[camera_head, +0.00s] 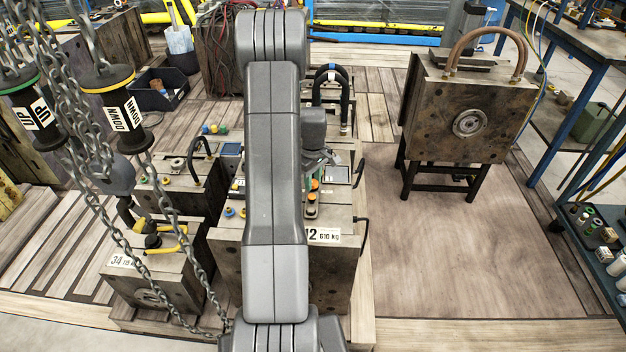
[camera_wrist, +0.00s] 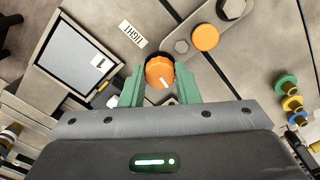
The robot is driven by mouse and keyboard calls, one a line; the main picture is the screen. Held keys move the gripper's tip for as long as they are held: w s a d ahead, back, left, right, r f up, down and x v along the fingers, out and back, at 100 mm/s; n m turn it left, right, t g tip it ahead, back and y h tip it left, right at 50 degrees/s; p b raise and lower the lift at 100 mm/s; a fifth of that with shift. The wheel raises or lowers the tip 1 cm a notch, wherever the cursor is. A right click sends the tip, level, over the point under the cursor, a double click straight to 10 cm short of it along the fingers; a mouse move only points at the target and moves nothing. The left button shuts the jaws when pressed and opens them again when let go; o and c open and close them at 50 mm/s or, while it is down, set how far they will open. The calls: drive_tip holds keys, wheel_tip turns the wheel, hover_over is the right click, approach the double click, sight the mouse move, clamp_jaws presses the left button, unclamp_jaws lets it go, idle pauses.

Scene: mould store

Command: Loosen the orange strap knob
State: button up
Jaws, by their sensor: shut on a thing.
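The orange strap knob (camera_wrist: 160,72) is round and ridged with a white mark on its face, which points down and slightly right in the wrist view. My gripper (camera_wrist: 161,84) has its two green fingers on either side of the knob, shut on it. A white label (camera_wrist: 135,37), reading TIGHT upside down, lies beside the knob. A grey metal strap (camera_wrist: 228,16) with a hex bolt and a flat orange disc (camera_wrist: 206,37) lies just beyond it. In the head view, my arm hides much of the mould (camera_head: 335,262) marked 610 kg; small orange parts show beside the arm.
A pale panel (camera_wrist: 80,58) marked 1 lies left of the knob; coloured rings (camera_wrist: 290,100) stand at right. Chains with UP and DOWN handles (camera_head: 120,112) hang at left. A mould on a black stand (camera_head: 468,115) is at right, with bare floor (camera_head: 470,250) before it.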

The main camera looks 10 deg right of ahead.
drive_tip(key=shift+w+r+n, duration=0.1)
drive_tip(key=shift+n, duration=0.5)
drive_tip(key=o, duration=1)
drive_tip(key=shift+c, duration=0.2)
wheel_tip(320, 180, up, 14)
drive_tip(key=p, duration=0.1)
drive_tip(key=shift+p, duration=0.3)
drive_tip(key=shift+f, duration=0.2)
wheel_tip(320, 180, down, 14)
drive_tip(key=shift+r+b, duration=0.1)
drive_tip(key=shift+b, duration=0.75)
